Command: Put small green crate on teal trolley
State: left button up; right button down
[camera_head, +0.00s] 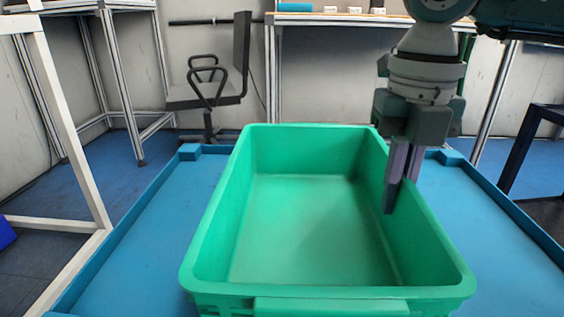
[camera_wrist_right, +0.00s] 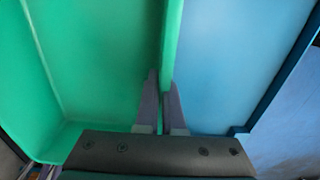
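The green crate (camera_head: 310,225) is empty and sits upright on the blue-teal trolley (camera_head: 130,245), filling the middle of its top. My right gripper (camera_head: 401,195) points down at the crate's right wall, with one finger inside the crate and the other outside. The right wrist view shows the crate (camera_wrist_right: 90,60) wall running between the two close-set fingers (camera_wrist_right: 161,95), which look shut on the rim. The trolley (camera_wrist_right: 225,60) surface shows to the right of the wall there. My left gripper is not in view.
The trolley has a raised rim with corner blocks (camera_head: 190,151). A black chair (camera_head: 215,90) stands behind it. A metal-framed table (camera_head: 350,18) with small items is at the back. A white frame (camera_head: 70,130) stands at left. Bare trolley surface lies on both sides of the crate.

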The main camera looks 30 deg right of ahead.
jog(key=shift+w+r, duration=0.1)
jog(key=c, duration=1.5)
grip_release()
jog(key=shift+f, duration=0.2)
jog(key=o, duration=0.5)
jog(key=shift+c, duration=0.2)
jog(key=shift+r, duration=0.15)
notch_tip(320, 180, up, 12)
jog(key=p, duration=0.4)
